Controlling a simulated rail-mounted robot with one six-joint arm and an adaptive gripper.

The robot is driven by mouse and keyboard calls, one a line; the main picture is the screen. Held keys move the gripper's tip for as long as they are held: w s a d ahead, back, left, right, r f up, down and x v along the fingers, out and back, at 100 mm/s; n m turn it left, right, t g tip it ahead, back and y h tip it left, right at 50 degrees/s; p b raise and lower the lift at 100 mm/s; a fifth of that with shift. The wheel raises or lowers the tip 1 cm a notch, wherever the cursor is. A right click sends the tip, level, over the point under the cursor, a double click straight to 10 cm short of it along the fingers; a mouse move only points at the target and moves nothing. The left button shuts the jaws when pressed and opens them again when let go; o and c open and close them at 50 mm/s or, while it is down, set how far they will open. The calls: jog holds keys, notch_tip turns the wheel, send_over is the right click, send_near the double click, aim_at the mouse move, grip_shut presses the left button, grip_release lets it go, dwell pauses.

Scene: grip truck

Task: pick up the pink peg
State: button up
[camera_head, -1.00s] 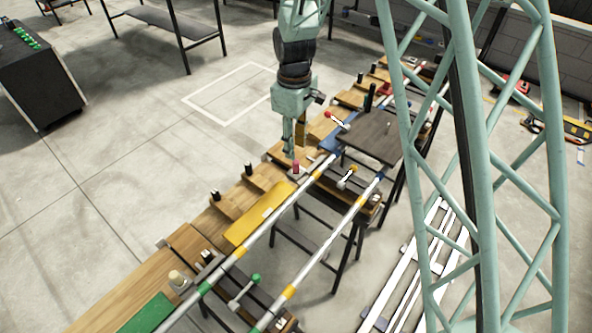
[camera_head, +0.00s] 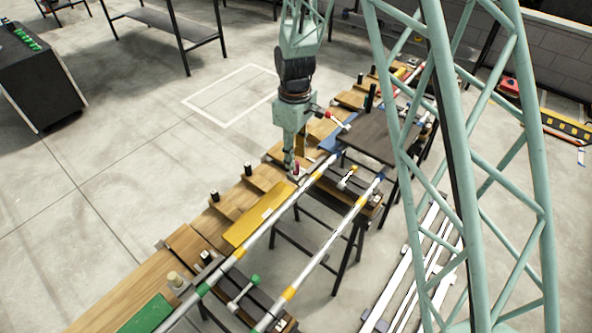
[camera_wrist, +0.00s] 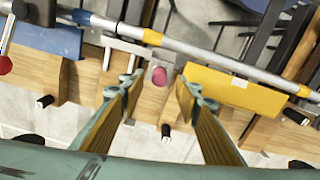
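The pink peg (camera_head: 296,166) stands in a light holder on the wooden bench, near the far end of a yellow block. In the wrist view the pink peg (camera_wrist: 158,77) shows from above as a round pink top. My gripper (camera_wrist: 157,88) is open, with its two yellow-faced fingers apart to the left and right of the peg. In the head view my gripper (camera_head: 290,167) points down just left of the peg. I cannot tell from these views how far the fingertips are from the peg in height.
The yellow block (camera_head: 258,215) lies close to the peg; it also shows right of my fingers in the wrist view (camera_wrist: 237,90). A long silver pipe (camera_wrist: 205,53) runs just beyond the peg. Black pegs (camera_head: 248,170) stand along the bench. A red-knobbed lever (camera_head: 333,120) is nearby.

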jog(key=shift+d+f+b, duration=0.1)
jog(key=shift+f+b, duration=0.4)
jog(key=shift+f, duration=1.7)
jog(key=shift+c, duration=0.4)
grip_shut()
jog(key=shift+r, duration=0.15)
jog(key=shift+r+p, duration=1)
jog(key=shift+r, duration=3.9)
jog(key=shift+r, duration=0.15)
notch_tip(320, 180, up, 7)
jog(key=p, duration=0.4)
jog(key=shift+r, duration=0.1)
